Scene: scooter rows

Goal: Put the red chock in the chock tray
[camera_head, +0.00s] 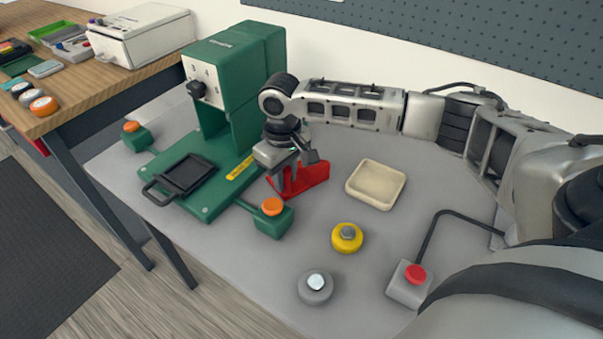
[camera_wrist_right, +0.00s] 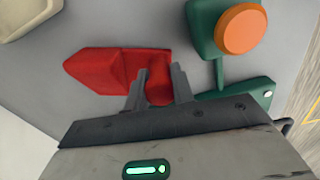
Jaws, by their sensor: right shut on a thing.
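The red chock (camera_head: 311,175) is on the grey table beside the green press, left of the cream tray (camera_head: 354,186). My right gripper (camera_head: 286,184) reaches down over the chock's left end and is shut on it. In the right wrist view the red chock (camera_wrist_right: 105,70) extends to the left from between the fingers (camera_wrist_right: 160,85). The cream tray's edge (camera_wrist_right: 22,22) shows at the upper left of that view. The tray looks empty. I cannot tell whether the chock touches the table. My left gripper is not in view.
The green press (camera_head: 232,90) with a black sliding tray (camera_head: 187,174) stands close left of my gripper. An orange button on a green box (camera_head: 272,207) is near the chock. Yellow (camera_head: 347,238), grey (camera_head: 316,287) and red (camera_head: 415,273) buttons stand in front.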

